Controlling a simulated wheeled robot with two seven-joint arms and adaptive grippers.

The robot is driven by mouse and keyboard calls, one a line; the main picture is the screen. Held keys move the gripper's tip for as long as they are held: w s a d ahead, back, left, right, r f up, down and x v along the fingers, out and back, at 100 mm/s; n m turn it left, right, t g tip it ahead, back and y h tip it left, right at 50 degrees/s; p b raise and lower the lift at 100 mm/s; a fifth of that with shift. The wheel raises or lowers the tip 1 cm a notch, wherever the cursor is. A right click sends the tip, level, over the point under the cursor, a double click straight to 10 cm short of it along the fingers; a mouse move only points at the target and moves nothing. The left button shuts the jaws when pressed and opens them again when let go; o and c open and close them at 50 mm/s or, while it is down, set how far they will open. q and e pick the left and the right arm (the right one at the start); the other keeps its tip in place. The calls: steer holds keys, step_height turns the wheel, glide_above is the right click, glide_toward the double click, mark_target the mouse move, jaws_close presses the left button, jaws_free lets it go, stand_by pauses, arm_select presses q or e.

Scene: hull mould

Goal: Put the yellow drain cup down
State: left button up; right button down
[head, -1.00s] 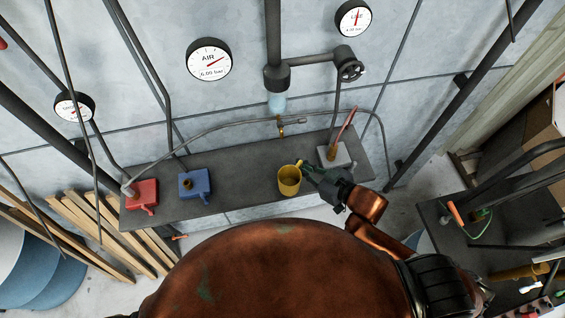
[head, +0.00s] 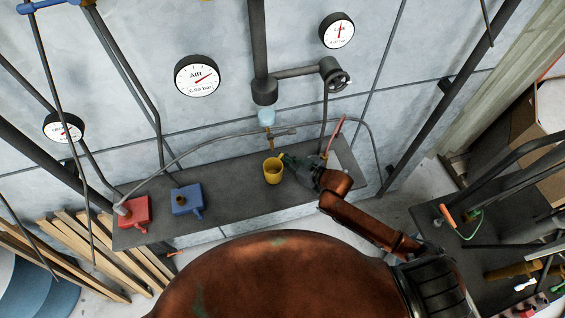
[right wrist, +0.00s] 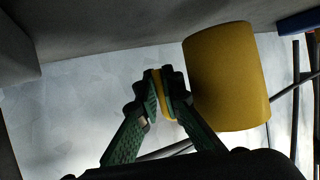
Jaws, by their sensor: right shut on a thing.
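The yellow drain cup (head: 273,172) is upright over the dark shelf (head: 235,198), close to the brass tap (head: 269,143) on the thin hose. My right gripper (head: 285,160) reaches it from the right and is shut on its handle. In the right wrist view, the green fingers (right wrist: 160,95) pinch the yellow handle, and the cup body (right wrist: 227,77) is beside them. The cup's end lies near the shelf (right wrist: 110,35) in that view, but I cannot tell whether it touches. My left gripper is not in view.
A red block (head: 134,212) and a blue block (head: 186,199) sit on the shelf to the left. A grey block with a red-handled lever (head: 337,130) stands behind my gripper. A vertical pipe with a pale blue end (head: 266,115) hangs above. Bare shelf lies between the blue block and the cup.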

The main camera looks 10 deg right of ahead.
step_height(320, 180, down, 2)
steer(key=shift+f+p, duration=0.1)
steer(key=shift+p, duration=0.25)
steer(key=shift+s+f, duration=0.1)
steer(key=shift+f, duration=0.1)
steer(key=shift+f, duration=0.1)
steer(key=shift+f, duration=0.1)
steer(key=c, duration=2.1)
jaws_free()
steer(key=shift+r, duration=0.2)
steer(key=b+v, duration=0.1)
steer(key=v, duration=1.1)
steer(key=shift+b, duration=0.4)
